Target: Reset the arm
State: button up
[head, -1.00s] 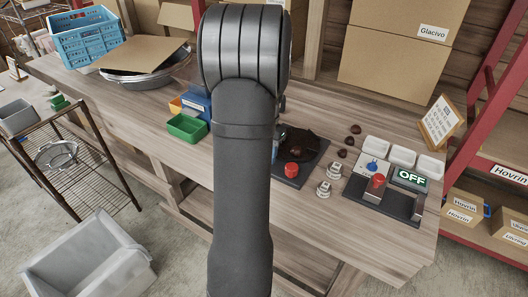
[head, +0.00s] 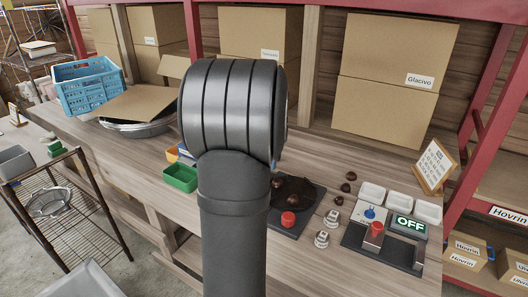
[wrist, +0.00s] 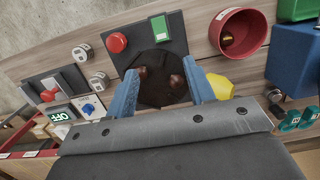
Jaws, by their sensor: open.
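My gripper (wrist: 162,67) shows in the wrist view as two blue fingers, spread apart with a gap between them. Through the gap I see a dark round disc (wrist: 158,92) on a black base, with two brown lumps, probably chestnuts, beside the fingertips. I cannot tell whether the fingers touch them. Nothing is clearly held. In the head view my own arm link fills the middle and hides most of the gripper. The disc (head: 297,190) there is partly hidden by the arm, with a red button (head: 289,219) in front of it.
An OFF display (head: 408,227) stands beside a red-button device and several white dishes (head: 400,204). Loose chestnuts (head: 346,188) and two dials (head: 332,218) lie between. A green tray (head: 180,177) is left of the arm. A red cup (wrist: 246,27) shows in the wrist view.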

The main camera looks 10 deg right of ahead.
jog(key=shift+w+d+r, duration=0.1)
jog(key=shift+r, duration=0.75)
jog(key=shift+f, duration=0.1)
jog(key=f, duration=0.5)
jog(key=s+a+f, duration=0.1)
jog(key=f, duration=1.1)
jog(key=shift+s+a, duration=0.35)
